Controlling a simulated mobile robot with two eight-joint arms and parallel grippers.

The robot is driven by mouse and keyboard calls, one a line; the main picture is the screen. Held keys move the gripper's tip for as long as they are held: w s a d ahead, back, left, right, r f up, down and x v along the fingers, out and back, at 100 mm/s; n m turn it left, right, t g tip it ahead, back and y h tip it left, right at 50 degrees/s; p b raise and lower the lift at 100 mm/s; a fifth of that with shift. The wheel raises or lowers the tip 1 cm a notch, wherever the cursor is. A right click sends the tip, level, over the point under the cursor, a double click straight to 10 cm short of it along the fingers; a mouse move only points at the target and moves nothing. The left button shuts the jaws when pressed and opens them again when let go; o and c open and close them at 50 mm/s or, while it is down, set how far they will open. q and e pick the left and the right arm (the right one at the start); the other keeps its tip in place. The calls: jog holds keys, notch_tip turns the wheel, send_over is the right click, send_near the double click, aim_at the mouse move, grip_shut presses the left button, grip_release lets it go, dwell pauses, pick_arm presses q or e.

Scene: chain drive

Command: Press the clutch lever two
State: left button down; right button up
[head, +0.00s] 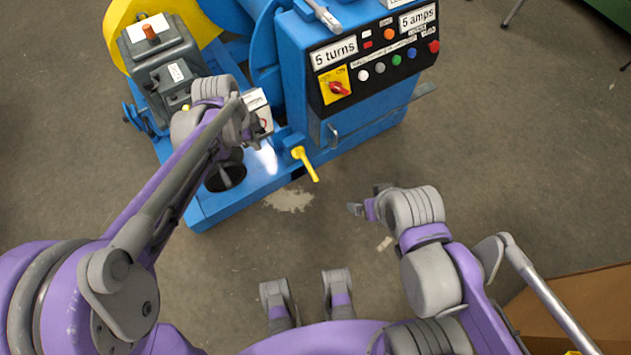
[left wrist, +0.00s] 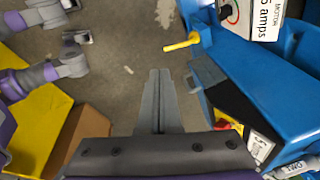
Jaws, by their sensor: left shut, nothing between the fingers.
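A yellow lever (head: 305,163) sticks out from the front of the blue machine (head: 225,205); it also shows in the left wrist view (left wrist: 182,43). No number is readable on it. A pale grey part marked "TWO" (left wrist: 294,170) is at the bottom right of the left wrist view; I cannot tell whether it belongs to a lever. My left gripper (head: 254,142) is over the machine's front, left of the yellow lever. In the left wrist view its fingers (left wrist: 158,78) are together and empty, apart from the lever. My right gripper (head: 367,201) is right of the lever, over the floor.
A control panel (head: 320,92) with coloured buttons and a red-yellow switch (head: 337,87) stands behind the lever. A grey motor (head: 165,70) is at the left. A cardboard box (head: 590,310) is at the lower right. The floor before the machine is mostly clear.

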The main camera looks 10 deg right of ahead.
pick_arm(q)
jog(key=w+d+f+m+g+b, duration=0.1)
jog(key=d+f+m, duration=0.4)
jog(key=f, duration=0.5)
jog(key=w+d+f+m+g+b, duration=0.1)
jog(key=w+d+f+m+b, duration=0.2)
jog(key=f, duration=0.7)
jog(key=w+d+f+m+g+b, duration=0.1)
jog(key=w+d+f+m+b, duration=0.2)
jog(key=d+f+m, duration=0.4)
notch_tip(320, 180, down, 4)
jog(key=shift+f+m+g+h, duration=0.1)
jog(key=shift+m+g+h, duration=0.2)
pick_arm(e)
notch_tip(320, 180, down, 9)
pick_arm(q)
jog(key=shift+f, duration=0.1)
pick_arm(e)
jog(key=shift+f, duration=0.15)
